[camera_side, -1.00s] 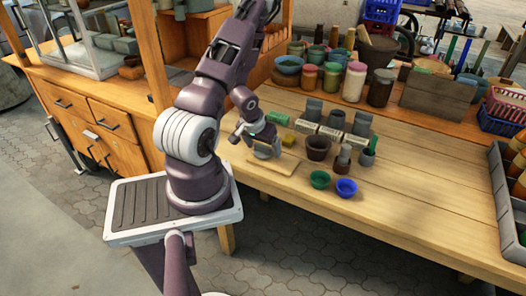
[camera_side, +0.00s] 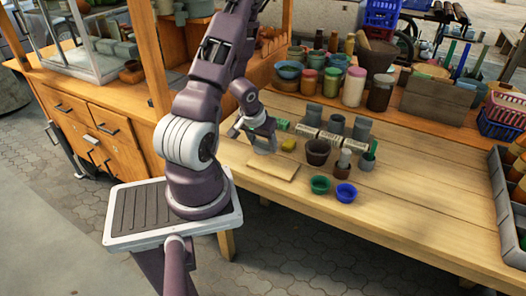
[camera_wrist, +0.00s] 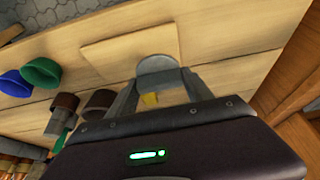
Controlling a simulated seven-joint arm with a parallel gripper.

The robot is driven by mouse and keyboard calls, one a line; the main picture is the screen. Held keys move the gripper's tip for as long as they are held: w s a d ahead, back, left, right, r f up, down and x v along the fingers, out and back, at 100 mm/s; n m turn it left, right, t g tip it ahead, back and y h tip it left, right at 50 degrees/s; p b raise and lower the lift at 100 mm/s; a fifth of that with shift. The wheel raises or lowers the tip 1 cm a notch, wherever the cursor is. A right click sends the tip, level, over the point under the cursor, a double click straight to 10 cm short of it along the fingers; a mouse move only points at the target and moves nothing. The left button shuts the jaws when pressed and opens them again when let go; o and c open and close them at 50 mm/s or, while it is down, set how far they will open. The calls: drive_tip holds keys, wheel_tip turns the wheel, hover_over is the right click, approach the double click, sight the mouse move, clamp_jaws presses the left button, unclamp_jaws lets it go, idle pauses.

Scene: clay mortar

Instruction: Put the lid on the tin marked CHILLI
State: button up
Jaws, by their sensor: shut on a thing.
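My gripper (camera_wrist: 155,85) is shut on a round grey lid (camera_wrist: 157,66), which shows between the fingertips in the wrist view. In the side view my gripper (camera_side: 262,138) holds the lid (camera_side: 265,147) just behind the flat wooden board (camera_side: 278,170), apparently raised above the table. Three grey tins (camera_side: 336,123) stand to the right of my gripper in the side view, in a slanting row. Pale label cards (camera_side: 328,137) stand in front of them. The lettering is too small to read, so I cannot tell which tin is marked CHILLI.
A yellow block (camera_side: 289,145) and a green block (camera_side: 282,125) lie near my gripper. A brown pot (camera_side: 317,153), a brown bottle with a pale top (camera_side: 344,161), a green bowl (camera_side: 320,185) and a blue bowl (camera_side: 346,193) stand on the right.

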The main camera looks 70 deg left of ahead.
sight(264, 142)
wheel_tip(264, 142, up, 6)
drive_tip(key=shift+w+f, duration=0.1)
drive_tip(key=shift+f, duration=0.05)
drive_tip(key=shift+w+d+r, duration=0.35)
drive_tip(key=shift+w+d, duration=0.1)
drive_tip(key=shift+w, duration=0.05)
drive_tip(key=w+d+r+m+t+h, duration=0.15)
drive_tip(key=w+d+m, duration=0.25)
drive_tip(key=w+d, duration=0.45)
drive_tip(key=w+d+r+m+h, duration=0.1)
drive_tip(key=w+d+r+m, duration=0.2)
drive_tip(key=w+d, duration=0.55)
drive_tip(key=w+a+f+n+y, duration=0.15)
drive_tip(key=w+a, duration=0.25)
drive_tip(key=a, duration=0.5)
drive_tip(key=w+a+f+n+g, duration=0.1)
drive_tip(key=w+a+n, duration=0.1)
drive_tip(key=w+a, duration=0.45)
drive_tip(key=w+a+f+n, duration=0.1)
drive_tip(key=w+a, duration=0.2)
drive_tip(key=a, duration=0.8)
drive_tip(key=shift+s+d+f, duration=0.1)
drive_tip(key=shift+f, duration=1.2)
drive_tip(key=shift+d+f, duration=0.1)
drive_tip(key=shift+f, duration=1.15)
drive_tip(key=shift+f, duration=0.45)
drive_tip(key=o, duration=1.4)
